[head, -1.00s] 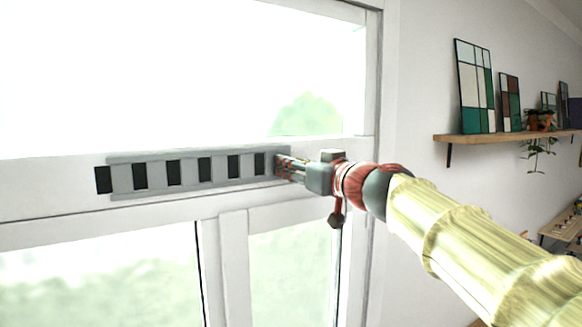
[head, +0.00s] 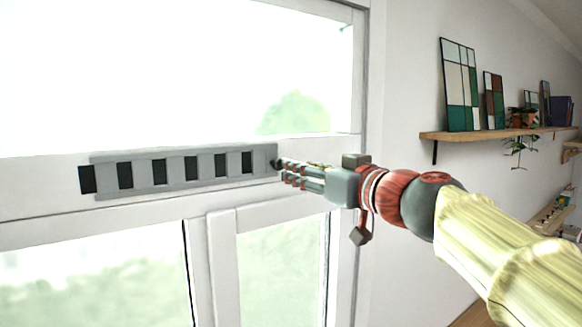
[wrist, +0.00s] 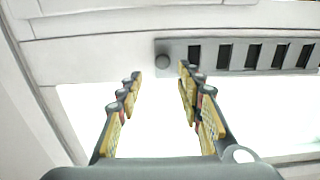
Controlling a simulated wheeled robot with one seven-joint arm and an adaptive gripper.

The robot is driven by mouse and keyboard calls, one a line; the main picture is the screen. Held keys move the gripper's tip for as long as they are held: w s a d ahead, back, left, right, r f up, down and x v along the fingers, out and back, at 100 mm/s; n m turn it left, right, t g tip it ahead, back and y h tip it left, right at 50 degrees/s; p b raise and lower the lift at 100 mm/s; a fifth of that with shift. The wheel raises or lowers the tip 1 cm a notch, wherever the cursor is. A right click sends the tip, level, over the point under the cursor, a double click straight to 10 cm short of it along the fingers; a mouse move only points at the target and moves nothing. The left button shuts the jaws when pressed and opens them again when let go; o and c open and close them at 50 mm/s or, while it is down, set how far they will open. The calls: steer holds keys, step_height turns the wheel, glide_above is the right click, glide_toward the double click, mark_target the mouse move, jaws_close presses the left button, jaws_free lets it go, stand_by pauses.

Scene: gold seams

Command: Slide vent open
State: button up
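The vent (head: 180,171) is a long grey slotted strip on the white window frame in the head view. Several dark openings show between its grey slats, with one dark opening at its far left end. My gripper (head: 284,170) is at the vent's right end in the head view.
The white window frame (head: 120,212) surrounds bright glass panes. A wooden shelf (head: 490,134) with stained-glass panels (head: 459,85) and a potted plant (head: 517,122) is on the wall at the right. The wall between window and shelf is clear.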

steer(key=v, duration=0.3)
stand_by(0.4)
steer(key=s+d+f+m+g+h+b, duration=0.1)
steer(key=s+f+m+g+h, duration=0.15)
steer(key=f, duration=0.95)
steer(key=s+d+f+m+g+h+b, duration=0.1)
steer(key=s+f+m+g, duration=0.25)
steer(key=f, duration=0.75)
steer(key=s+d+f+g+h+b, duration=0.1)
steer(key=s+d+f+b, duration=0.4)
steer(key=f, duration=0.8)
steer(key=s+d+f+g+h+b, duration=0.1)
steer(key=s+d+f+h+b, duration=0.2)
steer(key=f, duration=1.1)
steer(key=s+d+f+m+g+h+b, duration=0.1)
steer(key=s+d+f+h+b, duration=0.2)
steer(key=s+d+f+b, duration=0.4)
steer(key=s+f+b, duration=0.4)
steer(key=s+f, duration=0.2)
steer(key=f, duration=0.1)
steer(key=shift+s+d+b, duration=0.2)
steer(key=shift+s+b, duration=0.05)
steer(key=shift+b, duration=0.15)
